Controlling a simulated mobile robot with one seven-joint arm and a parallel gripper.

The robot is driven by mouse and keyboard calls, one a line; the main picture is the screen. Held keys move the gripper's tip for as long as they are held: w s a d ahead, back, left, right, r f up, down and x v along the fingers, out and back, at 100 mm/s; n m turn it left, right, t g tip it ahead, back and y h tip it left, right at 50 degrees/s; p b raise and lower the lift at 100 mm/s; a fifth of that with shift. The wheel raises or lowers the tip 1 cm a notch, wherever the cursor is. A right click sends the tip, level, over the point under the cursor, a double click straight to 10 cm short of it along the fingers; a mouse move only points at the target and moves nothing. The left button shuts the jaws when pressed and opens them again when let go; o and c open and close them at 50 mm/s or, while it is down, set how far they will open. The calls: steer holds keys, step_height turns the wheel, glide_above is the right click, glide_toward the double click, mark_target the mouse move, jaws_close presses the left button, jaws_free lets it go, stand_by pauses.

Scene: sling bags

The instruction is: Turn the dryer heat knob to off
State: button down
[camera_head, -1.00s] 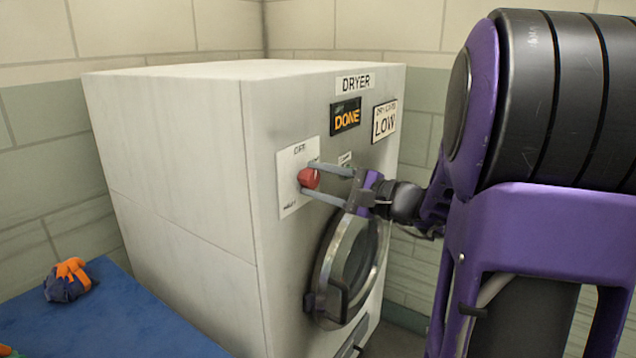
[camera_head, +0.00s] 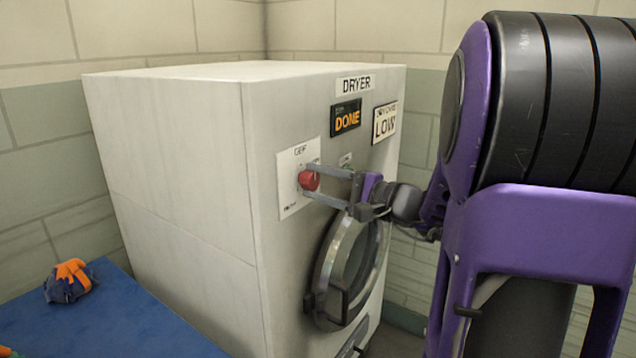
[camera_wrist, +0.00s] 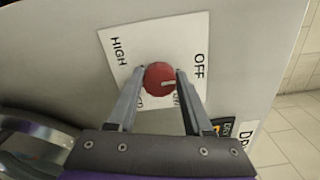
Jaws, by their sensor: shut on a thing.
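The red round heat knob (camera_head: 309,181) sits on a white label plate (camera_head: 291,205) on the dryer front (camera_head: 290,300). My gripper (camera_head: 306,180) is shut on the knob, one finger on each side. In the wrist view, the knob (camera_wrist: 158,77) is between the fingertips of my gripper (camera_wrist: 160,72) and has a short white mark pointing right. The plate (camera_wrist: 190,30) reads OFF at its upper right and HIGH at its upper left. Two lower labels are partly hidden by the knob and fingers. The mark points away from HIGH, towards the right finger, below OFF.
The round dryer door (camera_head: 350,270) with its handle is below my gripper. A sign reading DONE (camera_head: 346,117) and one reading LOW (camera_head: 385,122) are above. A blue surface (camera_head: 130,325) at lower left holds an orange and blue cloth item (camera_head: 70,281).

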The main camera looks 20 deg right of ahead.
steer(key=shift+c, duration=1.5)
jaws_free()
steer(key=shift+s+d, duration=0.1)
steer(key=v, duration=1.7)
steer(key=shift+s, duration=0.1)
